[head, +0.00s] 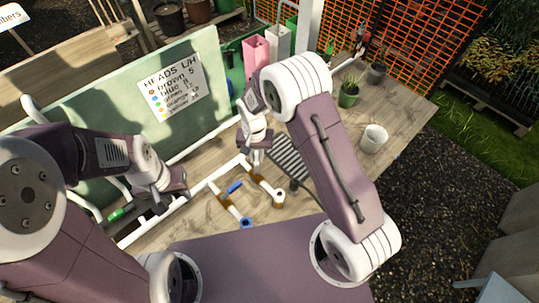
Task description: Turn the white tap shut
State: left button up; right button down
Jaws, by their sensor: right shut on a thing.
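White pipework (205,187) runs along the front of the bench, with two short outlets angled toward me. My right gripper (257,158) points down at the pipe above the right outlet (267,184) and is shut on the white tap, which its fingers largely hide. I cannot tell how far the tap is turned. A blue tap handle (234,187) shows above the left outlet (230,207), and a green tap handle (116,214) is further left. My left gripper (176,194) hangs beside the pipe, apart from the blue handle; its finger opening is unclear.
A green board with a paper list (171,86) stands behind the pipes. A dark slatted rack (292,163) is right of my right gripper. A white pot (373,139) and a potted plant (348,93) stand on the wooden bench (405,110). Pink and white tall containers stand behind.

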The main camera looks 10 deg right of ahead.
jog(key=shift+s+d+m, duration=0.1)
jog(key=shift+d+m, duration=0.25)
jog(key=shift+m, duration=0.65)
jog(key=shift+s+d+m, duration=0.3)
jog(key=shift+m, duration=0.9)
jog(key=shift+s+d+m, duration=0.25)
jog(key=shift+d+m, duration=0.1)
jog(key=shift+m, duration=0.85)
jog(key=shift+s+d+m, duration=0.3)
jog(key=shift+m, duration=0.9)
jog(key=c, duration=1.4)
grip_release()
jog(key=shift+o, duration=0.2)
jog(key=shift+r, duration=0.1)
notch_tip(320, 180, up, 9)
jog(key=b, duration=0.1)
